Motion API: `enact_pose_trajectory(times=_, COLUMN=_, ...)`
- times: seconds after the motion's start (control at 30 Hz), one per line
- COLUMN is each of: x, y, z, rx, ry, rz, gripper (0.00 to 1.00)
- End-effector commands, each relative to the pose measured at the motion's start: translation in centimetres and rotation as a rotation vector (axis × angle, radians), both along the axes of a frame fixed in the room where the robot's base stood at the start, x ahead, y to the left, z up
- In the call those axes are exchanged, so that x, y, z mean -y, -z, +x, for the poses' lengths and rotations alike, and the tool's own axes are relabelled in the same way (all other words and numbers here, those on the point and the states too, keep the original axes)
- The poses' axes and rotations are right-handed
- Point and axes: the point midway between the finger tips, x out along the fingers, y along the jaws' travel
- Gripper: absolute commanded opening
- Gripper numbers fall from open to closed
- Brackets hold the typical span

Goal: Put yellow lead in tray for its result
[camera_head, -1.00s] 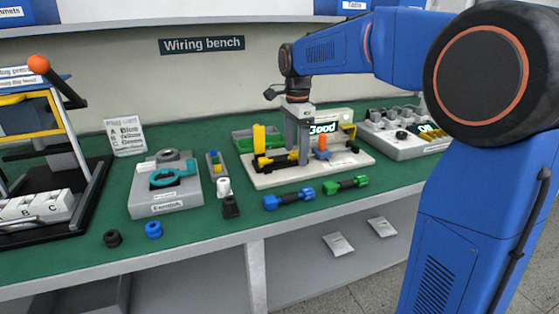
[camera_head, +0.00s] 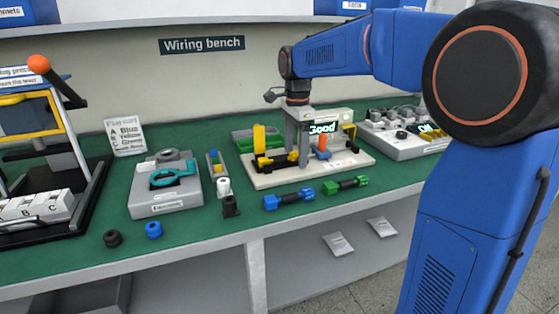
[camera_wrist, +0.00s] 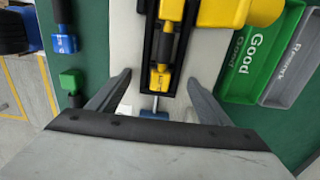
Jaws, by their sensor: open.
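The yellow lead (camera_wrist: 164,48) lies in a black cradle on the white tester (camera_head: 262,181), whose display (camera_head: 322,128) reads "Good". In the head view the lead (camera_head: 276,160) is partly hidden by my gripper. My gripper (camera_head: 301,150) is over the tester, pointing down. In the wrist view its two fingers (camera_wrist: 158,80) are apart, on either side of the cradle's near end, with nothing held. A green tray (camera_wrist: 241,58) labelled "Good" and a grey tray (camera_wrist: 287,65) with a partly readable label, apparently "Rework", lie to the right there.
A blue lead (camera_head: 289,199) and a green lead (camera_head: 346,184) lie in front of the tester. A grey fixture (camera_head: 165,201) with a teal part stands left. A grey box with knobs (camera_head: 400,143) stands right. A yellow block (camera_head: 259,138) rises from the tester.

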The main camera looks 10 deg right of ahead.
Motion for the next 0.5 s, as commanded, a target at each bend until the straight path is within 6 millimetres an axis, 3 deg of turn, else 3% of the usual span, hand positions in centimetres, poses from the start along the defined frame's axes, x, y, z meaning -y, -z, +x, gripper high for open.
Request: enact_pose_trajectory(times=0.5, x=0.0, y=0.39, z=-0.01, rx=0.0, ry=0.0, rz=0.0, gripper=0.72)
